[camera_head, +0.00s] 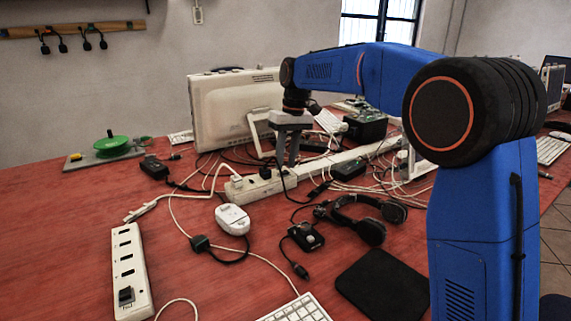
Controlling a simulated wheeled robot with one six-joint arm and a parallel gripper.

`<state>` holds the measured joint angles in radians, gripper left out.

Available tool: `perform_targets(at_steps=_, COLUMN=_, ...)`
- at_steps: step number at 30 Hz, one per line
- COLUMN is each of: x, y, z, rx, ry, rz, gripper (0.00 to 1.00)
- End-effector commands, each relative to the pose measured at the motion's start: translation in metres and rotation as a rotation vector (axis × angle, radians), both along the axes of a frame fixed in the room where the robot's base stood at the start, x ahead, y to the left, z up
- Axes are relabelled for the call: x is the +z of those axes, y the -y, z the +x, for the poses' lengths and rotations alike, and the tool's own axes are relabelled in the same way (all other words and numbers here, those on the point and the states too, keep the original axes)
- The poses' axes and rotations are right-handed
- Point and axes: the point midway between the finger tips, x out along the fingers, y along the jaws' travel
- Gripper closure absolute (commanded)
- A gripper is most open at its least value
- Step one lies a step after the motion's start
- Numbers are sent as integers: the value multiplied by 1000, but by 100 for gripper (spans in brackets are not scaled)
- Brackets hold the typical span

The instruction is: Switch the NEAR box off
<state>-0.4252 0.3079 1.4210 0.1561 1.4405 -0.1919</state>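Two white socket boxes show on the red table, and no label names either one. One box (127,252) lies at the front left, with several dark sockets and a black piece at its lower end that may be a switch or a plug. The other box (240,194) lies at the middle, with plugs and cables on it, and a long white strip seems to run on from it. My gripper (287,163) points down over or just behind the middle box. Its two fingers show a narrow gap with nothing seen between them. I cannot tell whether the tips touch anything.
Loose cables cross the table around the middle box. A white mouse-like device (232,219), a headset (366,222), a black pad (388,285) and a keyboard (297,309) lie in front. A monitor (222,110) stands behind. The left table area is mostly clear.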

Motion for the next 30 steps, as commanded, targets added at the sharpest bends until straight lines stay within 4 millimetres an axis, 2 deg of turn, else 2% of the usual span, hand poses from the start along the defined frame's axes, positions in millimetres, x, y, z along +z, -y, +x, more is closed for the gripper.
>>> perform_targets(at_steps=6, x=-14, y=-2, z=-1, rx=0, ry=0, rz=0, gripper=73)
perform_targets(at_steps=14, x=-15, y=-2, z=-1, rx=0, ry=0, rz=0, gripper=73)
perform_targets(at_steps=15, x=-15, y=-2, z=-1, rx=0, ry=0, rz=0, gripper=76)
perform_targets(at_steps=18, x=-15, y=-2, z=-1, rx=0, ry=0, rz=0, gripper=100)
perform_targets(at_steps=25, x=-15, y=-3, z=-2, rx=0, ry=10, rz=-16, gripper=100)
perform_targets(at_steps=30, x=-15, y=-7, z=-6, rx=4, ry=66, rz=-102, gripper=100)
